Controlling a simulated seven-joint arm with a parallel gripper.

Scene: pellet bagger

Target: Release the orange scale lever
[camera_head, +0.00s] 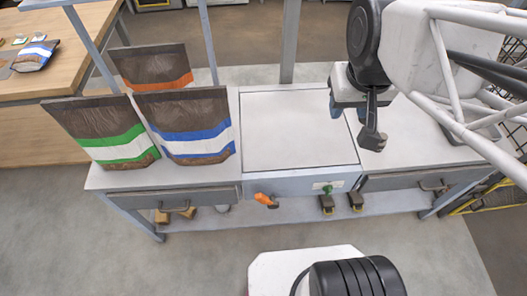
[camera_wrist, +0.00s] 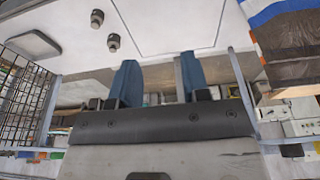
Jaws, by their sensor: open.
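The orange scale lever (camera_head: 265,199) sticks out from the front face of the scale (camera_head: 300,135), left of centre, in the head view. It points to the left and slightly up. My gripper (camera_head: 348,112) is above the right edge of the scale plate, up and to the right of the lever and well apart from it. Its two blue fingers are spread with nothing seen between them, also in the wrist view (camera_wrist: 157,78). I cannot make out the lever in the wrist view.
A green knob (camera_head: 327,189) sits right of the lever on the same face. Bags with green (camera_head: 110,145), blue (camera_head: 188,130) and orange (camera_head: 155,68) bands stand left of the plate. Drawers (camera_head: 190,197) flank the scale.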

